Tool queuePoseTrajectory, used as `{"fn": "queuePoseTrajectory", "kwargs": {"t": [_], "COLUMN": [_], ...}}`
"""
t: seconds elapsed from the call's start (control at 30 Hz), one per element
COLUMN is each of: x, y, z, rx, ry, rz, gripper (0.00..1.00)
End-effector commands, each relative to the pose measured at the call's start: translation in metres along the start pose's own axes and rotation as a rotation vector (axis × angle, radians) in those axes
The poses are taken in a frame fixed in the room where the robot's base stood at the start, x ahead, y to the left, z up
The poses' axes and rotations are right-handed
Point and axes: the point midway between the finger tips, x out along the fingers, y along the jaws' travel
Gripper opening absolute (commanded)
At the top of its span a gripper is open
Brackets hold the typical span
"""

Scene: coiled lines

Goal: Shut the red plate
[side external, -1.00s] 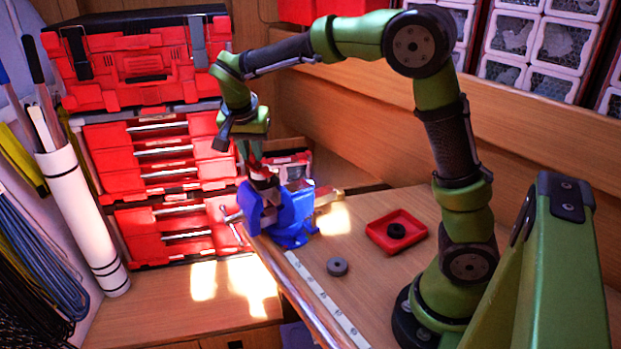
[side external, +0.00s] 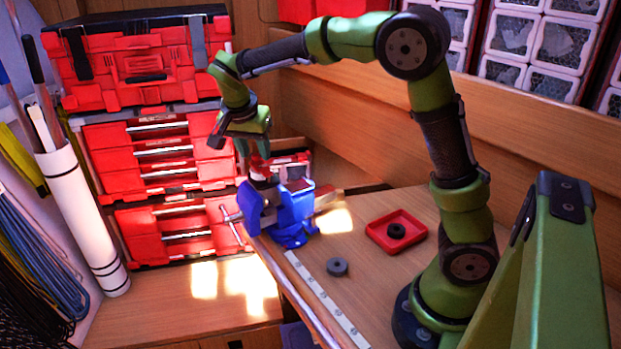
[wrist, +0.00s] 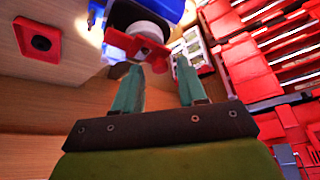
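A red plate (wrist: 138,48) shows in the wrist view beside a pale round part on the blue vise (wrist: 170,8). One end of it is just ahead of my fingertips. In the side external view, a small red part (side external: 261,173) shows above the blue vise (side external: 290,212), just under my gripper (side external: 253,156). My gripper (wrist: 159,65) has two teal fingers, clearly spread with nothing between them. Whether a fingertip touches the red plate cannot be told.
A red tray (side external: 412,238) with a dark ring (side external: 396,230) sits on the bench. A grey ring (side external: 337,266) lies nearer the metal strip (side external: 322,295). Red drawers (side external: 160,160) stand behind, left of the vise. The bench between vise and tray is clear.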

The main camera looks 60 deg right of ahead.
Motion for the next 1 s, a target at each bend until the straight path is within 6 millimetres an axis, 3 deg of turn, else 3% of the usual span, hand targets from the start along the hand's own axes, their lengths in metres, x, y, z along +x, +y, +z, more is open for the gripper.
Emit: {"fn": "queuePoseTrajectory", "kwargs": {"t": [0.3,0.47,1.0], "x": [-0.001,-0.017,-0.14], "y": [0.0,-0.001,-0.001], "z": [0.0,0.0,0.0], "rx": [-0.001,-0.002,0.0], "ry": [0.0,0.002,0.001], "rz": [-0.001,-0.004,-0.005], "gripper": [0.44,0.44,0.44]}}
